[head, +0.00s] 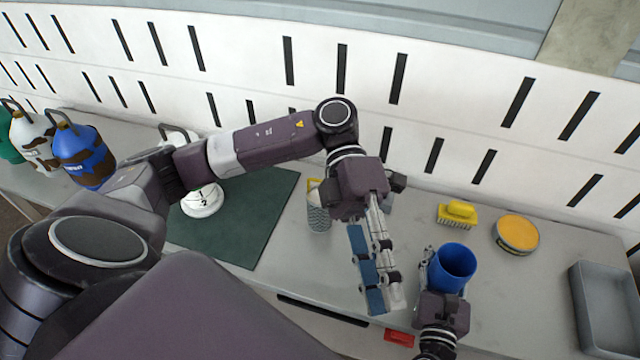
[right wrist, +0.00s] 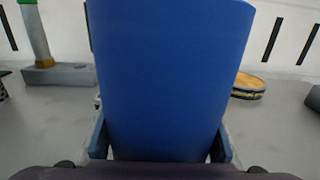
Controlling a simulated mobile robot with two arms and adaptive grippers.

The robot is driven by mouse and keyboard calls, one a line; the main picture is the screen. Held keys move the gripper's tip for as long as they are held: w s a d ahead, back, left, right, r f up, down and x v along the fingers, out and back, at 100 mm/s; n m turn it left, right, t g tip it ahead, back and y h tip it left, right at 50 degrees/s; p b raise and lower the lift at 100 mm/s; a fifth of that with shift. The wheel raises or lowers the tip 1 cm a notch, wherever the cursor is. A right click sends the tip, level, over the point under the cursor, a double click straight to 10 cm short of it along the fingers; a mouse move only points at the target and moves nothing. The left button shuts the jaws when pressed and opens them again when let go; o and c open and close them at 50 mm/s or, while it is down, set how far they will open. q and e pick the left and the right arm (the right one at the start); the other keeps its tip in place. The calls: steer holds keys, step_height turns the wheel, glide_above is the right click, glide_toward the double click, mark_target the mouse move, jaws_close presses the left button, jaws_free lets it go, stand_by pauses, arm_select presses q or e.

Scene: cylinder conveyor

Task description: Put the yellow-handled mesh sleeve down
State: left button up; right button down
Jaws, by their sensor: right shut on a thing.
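The yellow-handled mesh sleeve (head: 318,216) is a grey patterned cylinder with a yellow handle, standing on the table in the head view. It is just right of the dark green mat and partly hidden by my left wrist. My left gripper (head: 382,292) hangs to the right of the sleeve, fingers pointing towards the table's front, with nothing visible in it. Its fingers overlap from this angle, so their gap is unclear. My right gripper (head: 446,283) is shut on a blue cup (head: 457,262). The cup also fills the middle of the right wrist view (right wrist: 170,80).
A yellow brush (head: 458,213), a yellow-topped tin (head: 516,235) and a grey tray (head: 604,310) are on the right. A green mat (head: 255,215) bears a white round object (head: 203,201). Bottles (head: 82,152) stand far left. A red item (head: 399,338) lies at the front edge.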

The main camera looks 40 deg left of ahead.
arm_select(q)
steer(key=w+a+f+m+t+y, duration=0.3)
steer(key=w+a, duration=0.1)
step_height(320, 180, up, 4)
steer(key=m+t+y, duration=0.6)
steer(key=t+y, duration=0.1)
steer(key=y, duration=0.1)
glide_above(320, 180)
step_height(320, 180, down, 12)
steer(key=shift+r, duration=0.2)
jaws_close()
steer(key=shift+r, duration=0.1)
